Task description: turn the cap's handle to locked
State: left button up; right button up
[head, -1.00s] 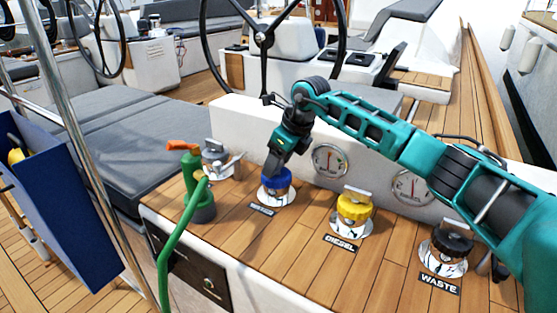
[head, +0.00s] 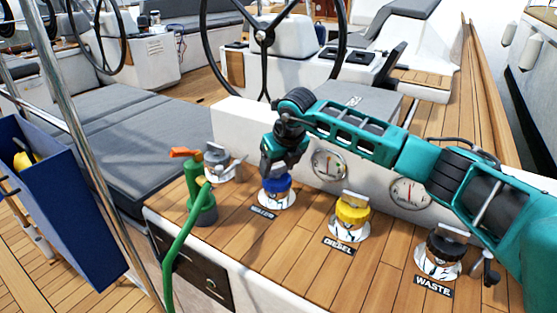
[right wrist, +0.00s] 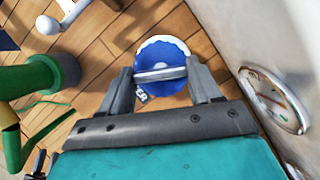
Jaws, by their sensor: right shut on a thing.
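The blue cap (head: 277,187) sits on its deck fitting above a black label, left of the yellow cap. My right gripper (head: 271,172) reaches down onto it from above. In the right wrist view the blue cap (right wrist: 163,53) lies between the two fingers, and its pale bar handle (right wrist: 160,74) spans from one finger to the other. The right gripper (right wrist: 162,84) is shut on this handle. In the head view the handle is hidden behind the gripper. My left gripper is not in view.
The yellow diesel cap (head: 352,210) and black waste cap (head: 447,246) stand to the right. A green hose nozzle (head: 199,198) with an orange lever and a grey fitting (head: 217,160) stand to the left. A white wall with gauges (head: 330,165) rises close behind the caps.

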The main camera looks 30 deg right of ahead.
jog(key=m+h, duration=0.1)
jog(key=m, duration=0.1)
jog(key=shift+a+m, duration=0.1)
jog(key=shift+m, duration=0.3)
jog(key=m+h, duration=0.1)
jog(key=m, duration=0.1)
jog(key=shift+a+m+p, duration=0.1)
jog(key=shift+m+p, duration=0.25)
jog(key=shift+m, duration=0.05)
jog(key=m+g+h, duration=0.1)
jog(key=m, duration=0.2)
jog(key=shift+w, duration=0.1)
jog(key=shift+m+g+h, duration=0.6)
jog(key=shift+m, duration=1.2)
jog(key=o, duration=1.1)
jog(key=shift+c, duration=0.2)
